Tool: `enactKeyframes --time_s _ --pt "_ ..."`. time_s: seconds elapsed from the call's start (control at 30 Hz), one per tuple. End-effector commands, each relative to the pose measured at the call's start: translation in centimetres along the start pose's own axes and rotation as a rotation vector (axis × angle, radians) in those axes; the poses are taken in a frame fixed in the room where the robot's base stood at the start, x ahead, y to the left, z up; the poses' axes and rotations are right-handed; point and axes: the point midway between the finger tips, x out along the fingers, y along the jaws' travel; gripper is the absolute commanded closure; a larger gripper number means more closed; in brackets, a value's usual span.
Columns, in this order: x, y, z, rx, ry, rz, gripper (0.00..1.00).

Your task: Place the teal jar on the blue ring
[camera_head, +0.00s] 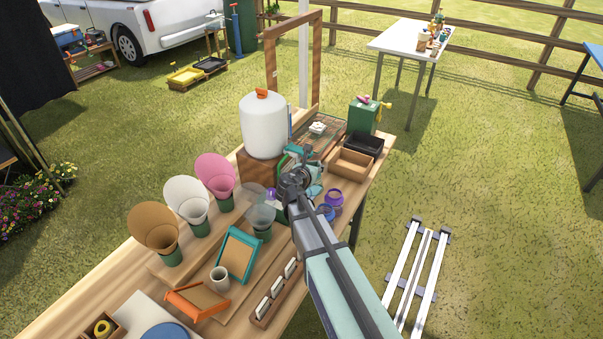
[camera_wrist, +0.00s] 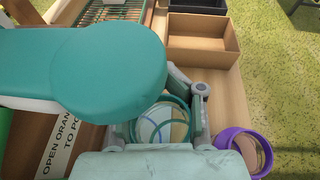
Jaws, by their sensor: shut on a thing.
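In the wrist view, my gripper (camera_wrist: 166,112) has its fingers on both sides of a round teal-rimmed thing, the teal jar (camera_wrist: 186,133), seen from above with a pale, patterned inside. The fingers are shut on it. In the head view, my gripper (camera_head: 308,186) is over the right part of the wooden table, and my arm hides most of the jar there. The blue ring (camera_head: 326,212) lies beside my gripper near the table's right edge, partly hidden by my arm. I cannot make out the blue ring in the wrist view.
A purple jar (camera_head: 334,197) stands close to the blue ring and also shows in the wrist view (camera_wrist: 258,137). A wooden box (camera_head: 351,163) and a black tray (camera_head: 365,143) lie behind. A white tank (camera_head: 262,127) and flower cones (camera_head: 215,172) stand to the left.

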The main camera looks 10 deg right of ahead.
Motion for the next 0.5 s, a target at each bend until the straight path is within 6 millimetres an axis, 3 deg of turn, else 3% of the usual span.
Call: enactKeyframes --time_s 0.23,0.5 --pt "0.5 1.1 -0.4 -0.002 -0.004 -0.003 1.0" --pt "1.7 3.9 -2.3 -0.001 -0.006 -0.007 1.0"
